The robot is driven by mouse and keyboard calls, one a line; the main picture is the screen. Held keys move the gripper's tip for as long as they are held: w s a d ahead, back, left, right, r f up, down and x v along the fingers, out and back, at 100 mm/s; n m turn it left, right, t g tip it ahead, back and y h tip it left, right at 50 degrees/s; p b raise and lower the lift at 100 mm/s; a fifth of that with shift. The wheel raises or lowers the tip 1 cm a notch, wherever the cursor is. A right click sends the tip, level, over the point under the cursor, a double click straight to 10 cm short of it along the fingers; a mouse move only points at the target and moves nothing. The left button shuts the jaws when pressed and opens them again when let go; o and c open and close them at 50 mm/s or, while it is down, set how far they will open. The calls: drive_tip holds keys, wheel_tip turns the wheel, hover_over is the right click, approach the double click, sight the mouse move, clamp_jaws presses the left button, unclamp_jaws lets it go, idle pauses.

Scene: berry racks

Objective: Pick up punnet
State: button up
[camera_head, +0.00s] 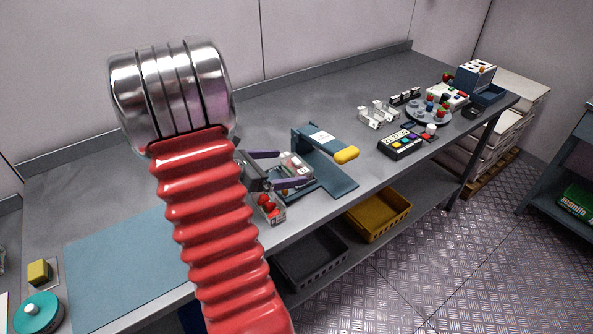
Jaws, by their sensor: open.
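A small clear punnet (270,211) with red berries stands at the table's front edge, just below my gripper in the picture. My gripper (284,168) has two purple-tipped fingers. It is open, and its fingers point right. Another small clear container (297,163) with reddish contents shows between and beyond the fingers, on the blue device. I cannot tell whether either finger touches it. My red ribbed arm hides part of the table to the left of the punnet.
A blue press-like device (325,160) with a yellow handle (346,155) stands right of my gripper. Empty clear punnets (377,115), a keypad scale (402,141) and a round tray (428,117) stand further right. A blue mat (115,262) lies left. Yellow (380,217) and black (312,258) crates sit below.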

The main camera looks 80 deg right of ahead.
sight(294, 164)
drive_tip(key=shift+s, duration=0.1)
drive_tip(key=shift+x, duration=2.55)
drive_tip(key=shift+d+r, duration=0.15)
drive_tip(key=shift+c, duration=0.4)
drive_tip(key=c, duration=1.1)
